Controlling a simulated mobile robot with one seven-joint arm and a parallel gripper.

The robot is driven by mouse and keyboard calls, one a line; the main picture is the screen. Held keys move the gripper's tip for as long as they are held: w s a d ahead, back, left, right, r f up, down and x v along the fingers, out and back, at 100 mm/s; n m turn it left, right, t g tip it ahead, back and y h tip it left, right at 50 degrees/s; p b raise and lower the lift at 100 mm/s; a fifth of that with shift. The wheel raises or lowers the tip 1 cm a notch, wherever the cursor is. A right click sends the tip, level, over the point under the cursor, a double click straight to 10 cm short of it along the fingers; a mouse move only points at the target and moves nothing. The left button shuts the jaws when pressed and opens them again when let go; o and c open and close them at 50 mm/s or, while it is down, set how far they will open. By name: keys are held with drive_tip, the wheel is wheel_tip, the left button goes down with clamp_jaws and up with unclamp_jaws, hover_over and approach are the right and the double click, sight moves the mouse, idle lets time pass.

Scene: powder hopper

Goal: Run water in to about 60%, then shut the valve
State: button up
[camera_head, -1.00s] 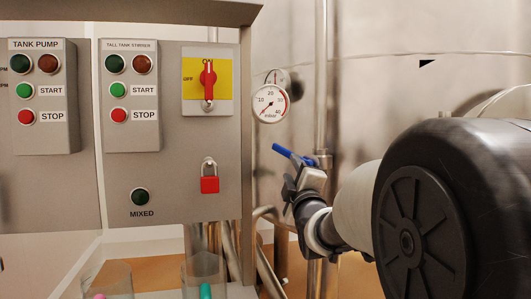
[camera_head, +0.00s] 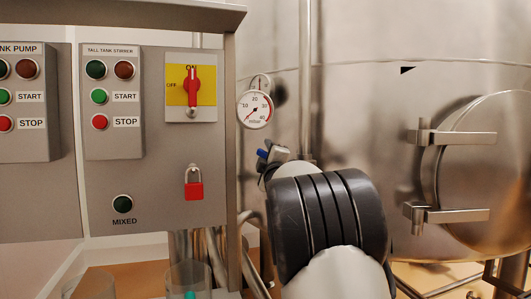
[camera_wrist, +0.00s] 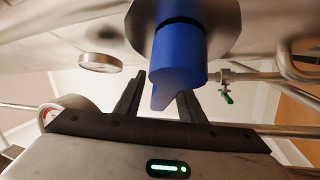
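The blue valve handle (camera_head: 262,154) shows as a small piece beside the vertical pipe in the head view, largely hidden behind my arm. In the wrist view the blue handle (camera_wrist: 177,62) hangs large in front of a round metal part, its lower end between my two fingers. My gripper (camera_wrist: 160,94) has its fingers apart, with a visible gap around the handle's lower end. Whether a finger touches it, I cannot tell. The mbar gauge (camera_head: 255,110) is on the tank's left side; its needle appears near the low end. A black triangle mark (camera_head: 407,70) is on the tank wall.
The control panel (camera_head: 150,175) at left carries the stirrer box, a red switch (camera_head: 192,86) set to ON and a red padlock (camera_head: 194,190). A round hatch with two hinge arms (camera_head: 455,138) is at right. A green-handled valve (camera_wrist: 226,97) stands right of the blue handle.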

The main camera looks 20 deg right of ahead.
drive_tip(key=shift+w, duration=0.2)
clamp_jaws()
drive_tip(key=shift+f, duration=0.1)
drive_tip(key=f+n+g+p, duration=0.2)
drive_tip(key=f, duration=0.1)
drive_tip(key=f+n+g+y+p, duration=0.1)
drive_tip(key=f+n, duration=0.1)
drive_tip(key=shift+w+a+f+g+p, duration=0.15)
drive_tip(key=shift+w+a+g+p, duration=0.1)
drive_tip(key=shift+w+g+p, duration=0.1)
drive_tip(key=shift+f, duration=0.25)
idle(0.6)
drive_tip(key=shift+c, duration=0.2)
unclamp_jaws()
drive_tip(key=shift+s, duration=0.1)
drive_tip(key=shift+o, duration=0.2)
drive_tip(key=shift+r, duration=0.15)
